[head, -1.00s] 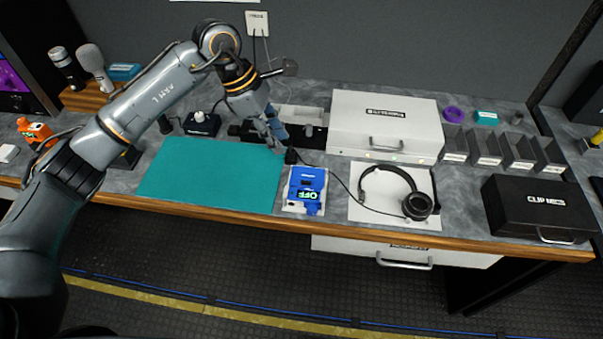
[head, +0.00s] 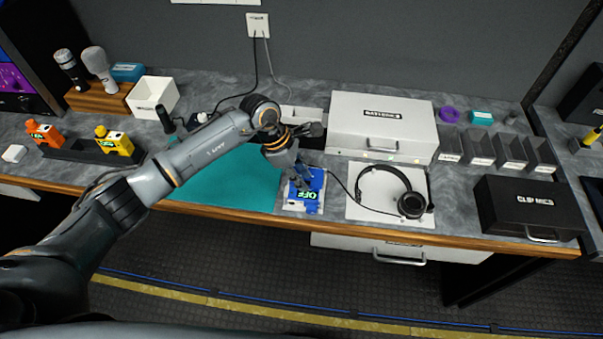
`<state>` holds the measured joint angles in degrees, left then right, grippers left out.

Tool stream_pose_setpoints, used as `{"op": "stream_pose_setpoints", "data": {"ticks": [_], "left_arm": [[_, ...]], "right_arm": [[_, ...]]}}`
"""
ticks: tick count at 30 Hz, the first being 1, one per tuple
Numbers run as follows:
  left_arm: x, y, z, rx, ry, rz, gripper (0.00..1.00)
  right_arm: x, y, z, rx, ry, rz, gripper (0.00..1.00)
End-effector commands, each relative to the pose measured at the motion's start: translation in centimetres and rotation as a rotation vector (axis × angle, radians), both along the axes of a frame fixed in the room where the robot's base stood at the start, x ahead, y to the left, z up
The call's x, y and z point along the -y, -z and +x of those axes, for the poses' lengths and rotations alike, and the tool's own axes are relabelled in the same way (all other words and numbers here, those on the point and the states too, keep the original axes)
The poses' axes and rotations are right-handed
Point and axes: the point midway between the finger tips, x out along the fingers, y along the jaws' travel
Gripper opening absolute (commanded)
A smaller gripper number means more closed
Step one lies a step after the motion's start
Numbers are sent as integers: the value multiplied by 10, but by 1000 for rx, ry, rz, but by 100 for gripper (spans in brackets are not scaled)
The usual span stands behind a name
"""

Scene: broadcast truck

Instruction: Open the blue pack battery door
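The blue pack (head: 315,182) lies on a small white pad at the front of the bench, its display reading "OFF". My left gripper (head: 302,186) is at the pack, its fingers over the pack's upper left part and hiding some of it. I cannot tell whether the fingers touch the pack or how far apart they are. The battery door cannot be made out behind the fingers. My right gripper is not in view.
Headphones (head: 407,203) on a white mat lie just right of the pack, with a cable running nearby. A white batteries case (head: 380,118) stands behind. A teal mat (head: 236,186) is at left. Orange (head: 43,134) and yellow (head: 115,142) packs stand farther left.

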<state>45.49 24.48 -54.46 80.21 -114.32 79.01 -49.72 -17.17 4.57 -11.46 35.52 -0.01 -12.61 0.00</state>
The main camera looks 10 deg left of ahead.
Motion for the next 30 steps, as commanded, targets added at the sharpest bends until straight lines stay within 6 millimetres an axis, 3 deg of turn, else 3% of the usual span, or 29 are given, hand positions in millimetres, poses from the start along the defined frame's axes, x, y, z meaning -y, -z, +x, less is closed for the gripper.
{"op": "stream_pose_setpoints", "data": {"ticks": [5, 10, 22, 30], "left_arm": [[0, 0, 0, 0, 0, 0, 28], [0, 0, 0, 0, 0, 0, 0], [-1, 1, 2, -25, 0, 2, 0], [0, -2, 9, -164, 0, 1, 0]], "right_arm": [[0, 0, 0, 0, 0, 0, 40], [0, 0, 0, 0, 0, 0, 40], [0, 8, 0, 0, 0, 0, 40], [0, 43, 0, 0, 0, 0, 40]]}}
